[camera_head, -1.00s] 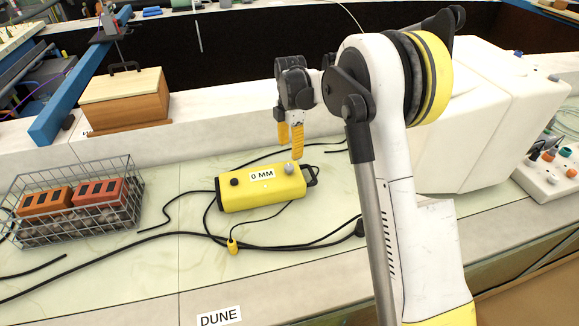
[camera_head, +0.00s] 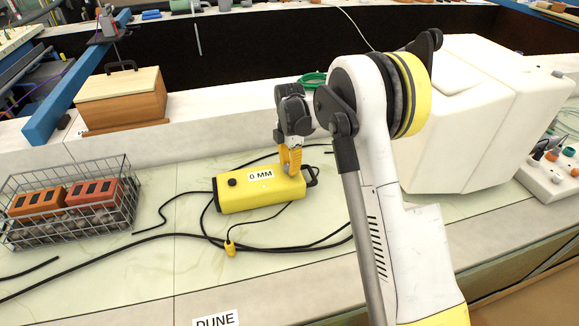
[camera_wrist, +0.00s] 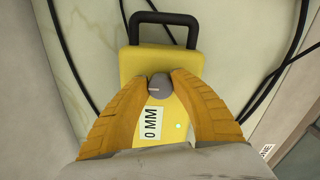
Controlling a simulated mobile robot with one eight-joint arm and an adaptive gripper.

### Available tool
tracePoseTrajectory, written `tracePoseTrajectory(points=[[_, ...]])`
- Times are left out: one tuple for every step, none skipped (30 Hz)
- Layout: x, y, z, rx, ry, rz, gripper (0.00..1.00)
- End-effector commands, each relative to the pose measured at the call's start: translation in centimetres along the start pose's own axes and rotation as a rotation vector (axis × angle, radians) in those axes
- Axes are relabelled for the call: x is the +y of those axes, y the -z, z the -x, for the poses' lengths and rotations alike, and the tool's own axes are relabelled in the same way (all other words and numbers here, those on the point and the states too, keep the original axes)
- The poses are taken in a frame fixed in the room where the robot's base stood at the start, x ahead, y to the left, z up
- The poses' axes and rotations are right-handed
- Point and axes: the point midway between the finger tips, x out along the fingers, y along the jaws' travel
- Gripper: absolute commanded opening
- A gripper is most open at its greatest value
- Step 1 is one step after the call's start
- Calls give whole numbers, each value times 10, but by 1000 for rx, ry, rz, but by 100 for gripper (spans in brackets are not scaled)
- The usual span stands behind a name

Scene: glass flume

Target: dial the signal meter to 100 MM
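The signal meter (camera_head: 245,195) is a yellow box lying on the pale bench, with a label reading 0 MM (camera_head: 260,174), a black knob (camera_head: 232,182) at its left and a black handle at its right end. My gripper (camera_head: 291,163) is down over the meter's right end. In the wrist view, the meter (camera_wrist: 160,65) shows a grey dial (camera_wrist: 160,87) with a pale mark between the two yellow fingers (camera_wrist: 160,84). The fingertips are spread on either side of the dial, very close to it; I cannot tell whether they touch it. The fingers hide the dial in the head view.
Black cables run across the bench around the meter, and a yellow plug (camera_head: 230,248) lies in front of it. A wire basket (camera_head: 128,205) with orange blocks is at the left. A wooden box (camera_head: 125,97) stands behind. A large white housing (camera_head: 470,130) is at the right.

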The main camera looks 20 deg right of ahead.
Motion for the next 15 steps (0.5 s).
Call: tracePoseTrajectory(points=[[0, 0, 0, 0, 0, 0, 0], [0, 0, 0, 0, 0, 0, 0], [0, 0, 0, 0, 0, 0, 0], [0, 0, 0, 0, 0, 0, 0], [0, 0, 0, 0, 0, 0, 0], [0, 0, 0, 0, 1, -1, 0], [0, 0, 0, 0, 1, -1, 0], [0, 0, 0, 0, 1, -3, 0], [0, 0, 0, 0, 1, -7, 0], [0, 0, 0, 0, 1, -11, 0], [0, 0, 0, 0, 1, -17, 0], [0, 0, 0, 0, 1, -27, 0], [0, 0, 0, 0, 1, -35, 0], [0, 0, 0, 0, 1, -45, 0], [-1, 0, 0, 0, 1, -63, 0]])
